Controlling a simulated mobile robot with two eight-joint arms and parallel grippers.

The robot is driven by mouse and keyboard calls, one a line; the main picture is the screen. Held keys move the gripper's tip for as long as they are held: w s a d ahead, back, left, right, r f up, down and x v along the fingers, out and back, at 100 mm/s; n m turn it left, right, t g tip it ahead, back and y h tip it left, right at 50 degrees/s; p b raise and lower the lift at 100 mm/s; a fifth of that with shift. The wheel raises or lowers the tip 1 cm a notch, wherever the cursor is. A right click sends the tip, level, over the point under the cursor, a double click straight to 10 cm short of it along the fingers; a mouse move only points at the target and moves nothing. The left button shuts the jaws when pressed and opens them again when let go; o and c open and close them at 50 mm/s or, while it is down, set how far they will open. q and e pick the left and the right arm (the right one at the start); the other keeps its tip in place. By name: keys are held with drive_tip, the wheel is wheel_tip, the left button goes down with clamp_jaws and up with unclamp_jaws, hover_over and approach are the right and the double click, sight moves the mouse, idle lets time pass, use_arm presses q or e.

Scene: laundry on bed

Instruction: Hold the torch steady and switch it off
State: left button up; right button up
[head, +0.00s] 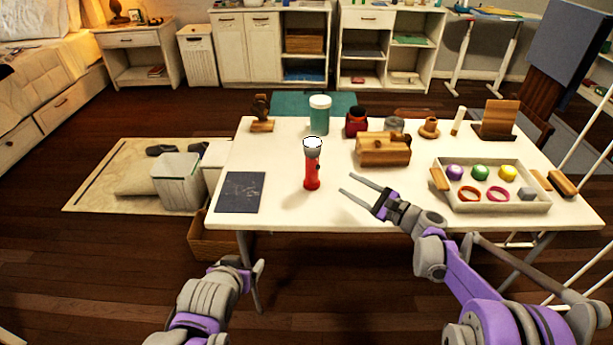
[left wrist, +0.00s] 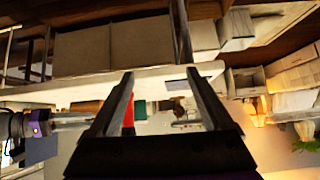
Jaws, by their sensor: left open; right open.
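The red torch (head: 311,172) stands upright on the white table (head: 275,205), its grey head and pale lens facing up. A small dark switch shows on its right side. In the left wrist view, part of a red shape, likely the torch (left wrist: 129,116), shows beside a finger. My right gripper (head: 347,184) is open and empty, to the right of the torch and apart from it, fingers pointing towards it. My left gripper (head: 245,264) is below and in front of the table's near edge, away from the torch. In the left wrist view the left gripper (left wrist: 158,78) is open and empty.
A dark flat pad (head: 241,192) lies left of the torch. A teal jar (head: 320,116) and a wooden block (head: 383,150) stand behind it. A tray (head: 525,205) with balls and rings sits at the right. The table around the torch's front is clear.

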use_arm(q)
drive_tip(key=w+d+r+t+h, duration=0.1)
drive_tip(key=w+d+r+t, duration=0.15)
drive_tip(key=w, duration=0.55)
drive_tip(key=w+d+r+t+h, duration=0.1)
drive_tip(key=w+d+r+t, duration=0.15)
drive_tip(key=w, duration=0.45)
drive_tip(key=m+t+h, duration=0.2)
drive_tip(key=t, duration=0.1)
approach(312, 170)
drive_tip(key=w+r, duration=0.3)
drive_tip(key=w, duration=0.1)
drive_tip(key=x, duration=1)
drive_tip(key=shift+w+d, duration=0.25)
drive_tip(key=shift+d, duration=0.1)
clamp_jaws()
use_arm(e)
drive_tip(key=shift+c, duration=0.3)
clamp_jaws()
